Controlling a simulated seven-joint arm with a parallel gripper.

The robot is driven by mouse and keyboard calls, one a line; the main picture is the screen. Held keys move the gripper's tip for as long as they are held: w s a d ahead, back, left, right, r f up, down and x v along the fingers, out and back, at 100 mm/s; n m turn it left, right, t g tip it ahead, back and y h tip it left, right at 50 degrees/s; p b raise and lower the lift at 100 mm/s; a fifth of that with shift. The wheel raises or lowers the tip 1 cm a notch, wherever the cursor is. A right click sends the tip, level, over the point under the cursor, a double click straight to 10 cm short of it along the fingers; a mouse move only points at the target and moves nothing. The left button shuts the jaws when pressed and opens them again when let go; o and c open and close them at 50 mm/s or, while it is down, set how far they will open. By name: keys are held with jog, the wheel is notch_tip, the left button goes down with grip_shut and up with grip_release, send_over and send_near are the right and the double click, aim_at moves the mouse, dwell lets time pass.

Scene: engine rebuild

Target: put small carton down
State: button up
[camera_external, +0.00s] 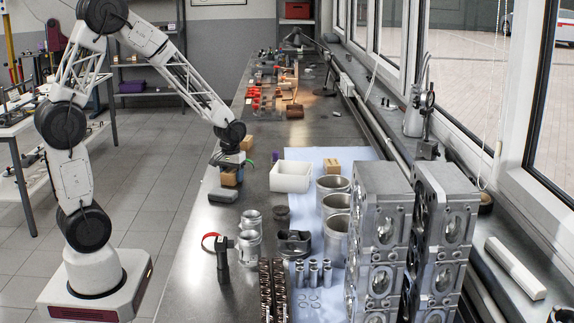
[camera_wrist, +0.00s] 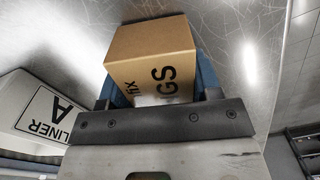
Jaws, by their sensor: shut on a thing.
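The small carton (camera_wrist: 150,48) is brown cardboard with black print, and sits between the two blue-lined fingers of my gripper (camera_wrist: 155,85) in the wrist view. My gripper is shut on it. In the external view the carton (camera_external: 229,179) shows below my gripper (camera_external: 228,166), near the left edge of the metal bench (camera_external: 190,260). I cannot tell whether its underside touches the bench.
A white bin (camera_external: 290,178) stands right of the carton; its label reads LINER A in the wrist view (camera_wrist: 35,105). A dark grey block (camera_external: 222,195) lies just in front. Other cartons (camera_external: 331,166) (camera_external: 247,143) stand nearby. Cylinder liners (camera_external: 335,225) and engine blocks (camera_external: 380,230) fill the right.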

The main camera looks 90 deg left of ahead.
aim_at(232, 170)
jog(key=shift+f, duration=0.1)
jog(key=o, duration=0.9)
jog(key=shift+o, duration=0.2)
notch_tip(232, 170, up, 12)
jog(key=shift+d, duration=0.1)
dwell(0.8)
